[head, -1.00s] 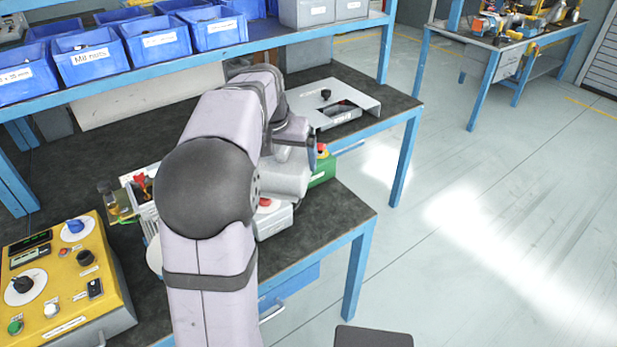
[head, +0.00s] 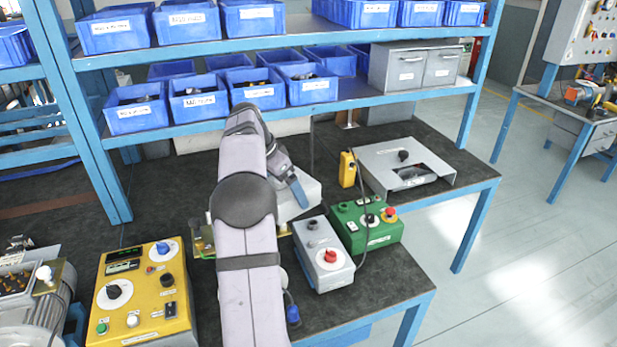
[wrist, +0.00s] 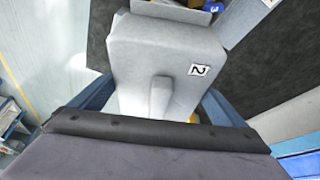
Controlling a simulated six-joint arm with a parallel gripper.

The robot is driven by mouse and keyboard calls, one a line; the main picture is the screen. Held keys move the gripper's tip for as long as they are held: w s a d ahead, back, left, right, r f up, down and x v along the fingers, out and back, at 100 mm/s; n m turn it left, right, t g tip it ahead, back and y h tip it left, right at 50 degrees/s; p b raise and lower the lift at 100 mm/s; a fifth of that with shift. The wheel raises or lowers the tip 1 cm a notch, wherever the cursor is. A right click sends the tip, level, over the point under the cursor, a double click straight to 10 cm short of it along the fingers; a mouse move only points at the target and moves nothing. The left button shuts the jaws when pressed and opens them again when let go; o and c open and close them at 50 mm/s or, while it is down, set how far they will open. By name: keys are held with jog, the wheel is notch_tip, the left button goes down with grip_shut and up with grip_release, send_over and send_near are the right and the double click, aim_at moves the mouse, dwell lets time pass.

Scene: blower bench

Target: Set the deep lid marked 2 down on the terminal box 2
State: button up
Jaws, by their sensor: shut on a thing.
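The deep lid marked 2 (wrist: 150,50) is a light grey box-like cover with a raised rib and a white "2" label. My gripper (wrist: 160,100) is shut on it, with a blue finger at each side. In the head view the lid (head: 299,205) shows as a pale block beside a blue finger of my gripper (head: 297,190), behind the grey and green control boxes. It appears held over the bench, but its height is unclear. I cannot pick out terminal box 2; my arm covers part of the bench, with a brassy edge (head: 203,243) showing beside it.
A yellow control panel (head: 140,295) stands left of my arm. A motor with an open terminal box (head: 18,280) is at far left. Shelves with blue bins (head: 200,104) run behind.

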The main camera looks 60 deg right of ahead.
jog(key=w+a+m+g+y+p, duration=0.1)
jog(key=w+a+m+p, duration=0.2)
jog(key=w+a+p, duration=0.4)
jog(key=w+a, duration=0.2)
jog(key=w, duration=0.1)
jog(key=shift+a+r+m+p, duration=0.35)
jog(key=shift+a+m+p, duration=0.05)
jog(key=shift+f, duration=0.15)
jog(key=shift+f+b, duration=1.55)
jog(key=shift+f, duration=0.5)
jog(key=shift+f+b, duration=0.7)
jog(key=shift+f, duration=0.25)
jog(key=o, duration=0.8)
jog(key=shift+o, duration=0.2)
